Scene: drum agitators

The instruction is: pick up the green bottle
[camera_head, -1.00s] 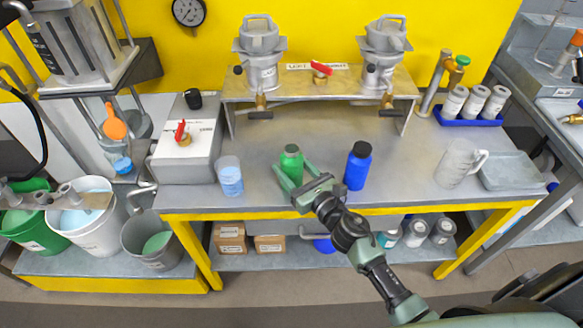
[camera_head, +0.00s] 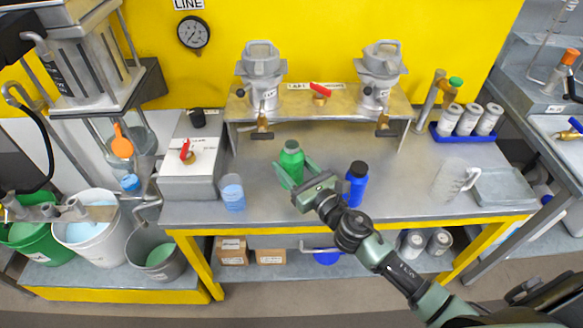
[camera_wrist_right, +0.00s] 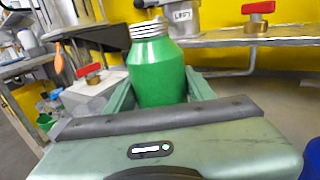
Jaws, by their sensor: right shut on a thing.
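The green bottle (camera_head: 291,160) is upright, with a pale ribbed neck that shows in the right wrist view (camera_wrist_right: 155,70). My right gripper (camera_head: 289,172) is shut on it, with one finger on each side of its body. The bottle seems held a little above the grey worktable (camera_head: 400,190); its lower part is hidden by the gripper in both views. My left gripper is not in view.
A blue bottle (camera_head: 357,186) stands close to the right of my gripper. A beaker of blue liquid (camera_head: 232,194) stands to the left. Behind is a raised metal shelf (camera_head: 330,106) with two drum fittings. A clear jug (camera_head: 447,183) stands further right.

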